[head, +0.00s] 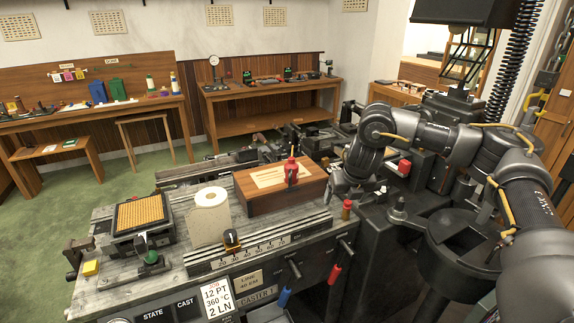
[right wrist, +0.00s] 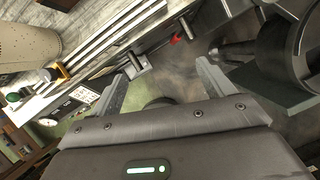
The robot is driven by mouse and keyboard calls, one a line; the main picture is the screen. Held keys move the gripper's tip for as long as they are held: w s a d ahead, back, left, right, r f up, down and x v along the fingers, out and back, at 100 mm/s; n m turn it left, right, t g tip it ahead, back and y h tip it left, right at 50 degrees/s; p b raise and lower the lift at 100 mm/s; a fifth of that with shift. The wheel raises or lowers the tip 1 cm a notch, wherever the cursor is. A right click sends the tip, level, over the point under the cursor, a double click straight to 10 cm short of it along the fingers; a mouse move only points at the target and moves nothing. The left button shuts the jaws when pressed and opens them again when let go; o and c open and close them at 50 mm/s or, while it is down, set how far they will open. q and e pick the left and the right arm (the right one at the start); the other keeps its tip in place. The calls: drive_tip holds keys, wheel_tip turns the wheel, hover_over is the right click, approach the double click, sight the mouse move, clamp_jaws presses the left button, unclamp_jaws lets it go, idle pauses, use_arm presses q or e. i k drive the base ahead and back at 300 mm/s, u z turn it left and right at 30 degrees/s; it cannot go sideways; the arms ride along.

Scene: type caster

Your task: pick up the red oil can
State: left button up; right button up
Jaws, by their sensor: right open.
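The red oil can (head: 291,170) stands upright on the wooden box (head: 262,196), near the box's right half. My right gripper (head: 357,198) hangs to the right of the box, apart from the can, over the right end of the machine. In the right wrist view its two fingers (right wrist: 160,86) are spread with nothing between them. The can does not show in the right wrist view. My left gripper is in neither view.
The box rests on the grey machine bed (head: 180,250). A paper roll (head: 211,198) and a tray of yellow type (head: 142,214) stand left of it. A brass cylinder with a red top (head: 347,209) stands close to my right gripper. Workbenches (head: 270,93) line the back wall.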

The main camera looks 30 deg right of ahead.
sight(292, 167)
drive_tip(key=i, duration=1.1)
drive_tip(key=u, duration=0.05)
